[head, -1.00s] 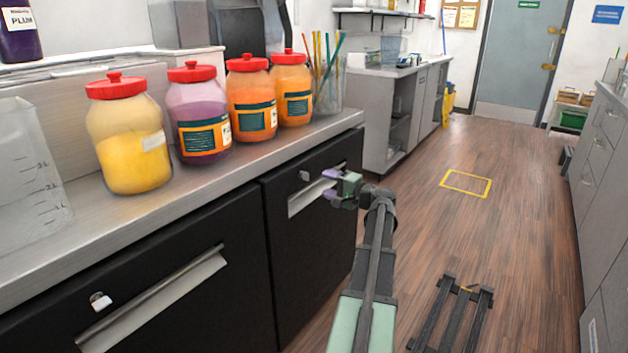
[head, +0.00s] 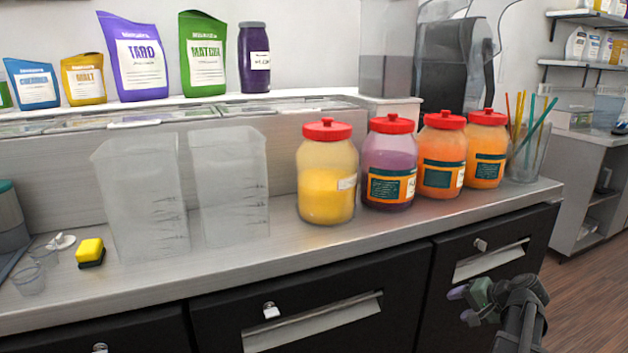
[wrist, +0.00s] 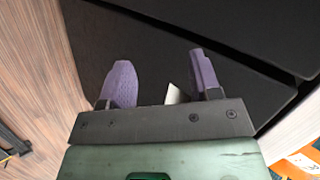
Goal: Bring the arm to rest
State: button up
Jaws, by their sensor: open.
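My gripper (head: 463,305) is at the lower right of the head view, in front of the black drawer fronts and below the counter's front edge. In the wrist view my gripper (wrist: 162,82) shows two purple fingers spread apart with nothing between them. The fingers face a dark cabinet surface (wrist: 150,45). A small pale piece, probably part of a drawer handle, shows beside the right finger.
The steel counter (head: 270,250) holds several red-lidded jars (head: 327,195), two clear pitchers (head: 232,190) and a yellow sponge (head: 90,250). Drawer handles (head: 313,325) stick out from the black fronts. Open wooden floor (head: 585,285) lies at the right.

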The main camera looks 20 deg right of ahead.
jog(key=a+r+n+g+h+p, duration=0.1)
jog(key=a+r+n+g+p, duration=0.2)
jog(key=a, duration=1.1)
jog(key=w+a+r+n+g+h+p, duration=0.1)
jog(key=a+r+n+g+p, duration=0.2)
jog(key=a, duration=1.2)
jog(key=w+a+r+n+g+h+p, duration=0.1)
jog(key=a+r+n+g+p, duration=0.2)
jog(key=a+r+n+p, duration=0.3)
jog(key=a+r+p, duration=0.4)
jog(key=a+p, duration=0.3)
jog(key=a, duration=0.1)
jog(key=shift+a+n, duration=0.35)
jog(key=shift+n, duration=0.05)
jog(key=shift+f, duration=0.15)
